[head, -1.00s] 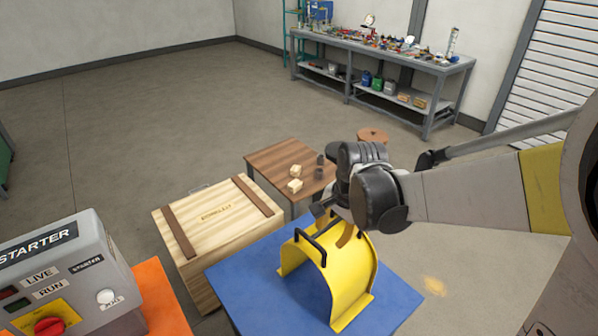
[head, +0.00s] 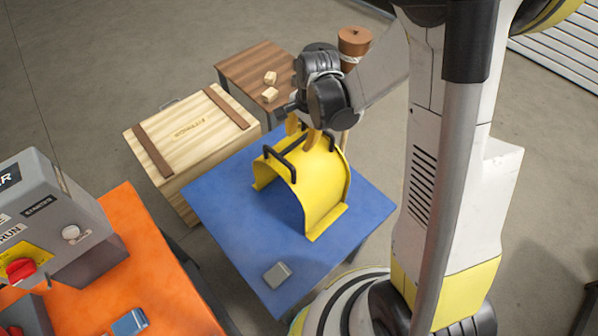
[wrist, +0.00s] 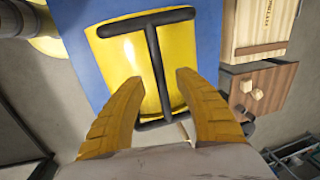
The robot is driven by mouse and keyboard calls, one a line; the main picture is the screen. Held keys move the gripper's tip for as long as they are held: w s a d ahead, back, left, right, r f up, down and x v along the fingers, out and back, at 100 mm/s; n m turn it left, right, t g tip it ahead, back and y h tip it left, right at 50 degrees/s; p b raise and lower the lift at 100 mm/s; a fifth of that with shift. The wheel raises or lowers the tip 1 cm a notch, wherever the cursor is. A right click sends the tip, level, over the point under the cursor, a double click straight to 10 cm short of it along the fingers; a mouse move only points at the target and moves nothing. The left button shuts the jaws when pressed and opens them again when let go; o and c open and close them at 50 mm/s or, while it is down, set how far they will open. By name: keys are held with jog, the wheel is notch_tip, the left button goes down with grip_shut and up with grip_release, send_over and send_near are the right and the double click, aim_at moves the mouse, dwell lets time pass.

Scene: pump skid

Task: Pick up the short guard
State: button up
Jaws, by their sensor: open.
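The short guard (head: 320,185) is a yellow arched sheet with black bar handles, standing on a blue tabletop (head: 225,205). One black handle (head: 281,163) shows clearly at its left side in the head view. My gripper (head: 303,136) is over the guard's far end, its two yellow fingers apart and pointing down. In the wrist view, the guard (wrist: 120,60) lies below, with a long black bar (wrist: 154,70) ending in crossbars. My open gripper (wrist: 158,78) has one finger on each side of that bar. Whether the fingers touch the guard cannot be told.
A wooden crate (head: 205,150) and a brown table (head: 236,75) with small blocks stand behind the blue table. A grey metal piece (head: 277,275) lies on its front. An orange table (head: 130,260) with a grey starter box (head: 60,215) is at left.

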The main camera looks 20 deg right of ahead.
jog(key=shift+w+f, duration=0.25)
jog(key=shift+f, duration=0.85)
grip_shut()
jog(key=shift+r, duration=0.2)
